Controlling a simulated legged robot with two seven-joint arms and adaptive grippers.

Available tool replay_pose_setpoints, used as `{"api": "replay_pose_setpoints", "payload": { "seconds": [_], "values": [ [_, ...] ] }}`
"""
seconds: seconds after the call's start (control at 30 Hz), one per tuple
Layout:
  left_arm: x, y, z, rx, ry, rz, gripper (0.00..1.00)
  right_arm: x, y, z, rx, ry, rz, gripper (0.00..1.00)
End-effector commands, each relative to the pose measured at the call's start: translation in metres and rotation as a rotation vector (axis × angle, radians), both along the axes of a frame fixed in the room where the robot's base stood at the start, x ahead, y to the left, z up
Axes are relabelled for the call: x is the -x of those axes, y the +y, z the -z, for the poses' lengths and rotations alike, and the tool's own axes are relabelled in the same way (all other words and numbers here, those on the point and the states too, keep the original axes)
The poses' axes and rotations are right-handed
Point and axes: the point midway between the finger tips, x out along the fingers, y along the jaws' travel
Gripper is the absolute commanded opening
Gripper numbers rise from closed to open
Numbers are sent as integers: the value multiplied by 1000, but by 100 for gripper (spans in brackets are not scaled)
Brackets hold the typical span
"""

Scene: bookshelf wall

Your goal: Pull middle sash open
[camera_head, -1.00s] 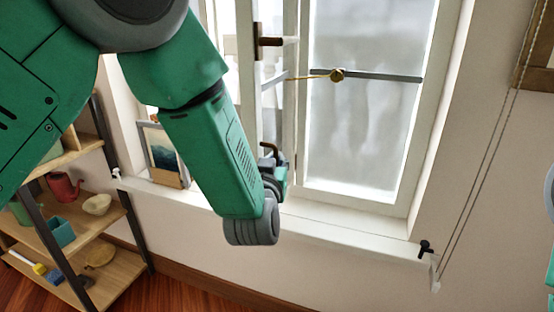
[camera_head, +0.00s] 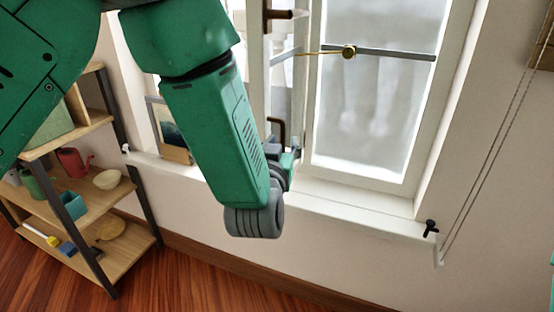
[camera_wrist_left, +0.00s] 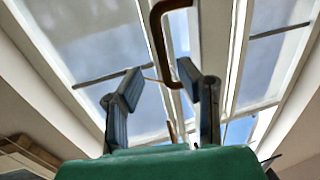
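The window's middle sash (camera_head: 257,90) has a white frame and stands at an angle, left of the frosted pane (camera_head: 365,110). A brown handle (camera_head: 279,128) on it is partly hidden by my left arm. In the left wrist view the curved brown handle (camera_wrist_left: 158,42) hangs down into the gap between the fingers, its lower end nearer the right finger. My left gripper (camera_wrist_left: 163,88) is open, with its two dark fingers apart. In the head view the left gripper (camera_head: 289,158) is mostly hidden behind my wrist, just below the handle.
A second brown handle (camera_head: 284,14) sits higher up. A shelf unit (camera_head: 100,205) stands at left; cords (camera_head: 490,130) hang at right.

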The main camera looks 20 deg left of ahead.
Motion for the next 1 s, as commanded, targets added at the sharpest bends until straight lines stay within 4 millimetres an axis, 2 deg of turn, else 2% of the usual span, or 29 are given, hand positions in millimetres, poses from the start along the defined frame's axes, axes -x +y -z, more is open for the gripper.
{"api": "replay_pose_setpoints", "payload": {
  "seconds": [0.03, 0.2, 0.4, 0.6, 0.87, 0.93, 1.0],
  "values": [
    [13, -1, 1, -2, 3, 2, 31, 0, 0, 0, 0, 0, 0, 40],
    [48, -5, 1, -3, 4, 2, 31, 0, 0, 0, 0, 0, 0, 40],
    [76, -7, 2, -2, 3, 2, 31, -1, 0, 0, 0, 0, 0, 40],
    [85, -8, 2, -1, 3, 0, 31, -1, 0, 0, 0, 0, 0, 40],
    [85, -7, 3, 0, 8, 1, 31, -3, 0, 1, 0, 2, 0, 40],
    [85, -4, 13, -1, 41, 5, 31, -2, 0, 0, -1, 2, 0, 40],
    [88, 2, 36, 0, 116, 14, 31, -2, 0, -2, 0, 2, 0, 40]
  ]
}}
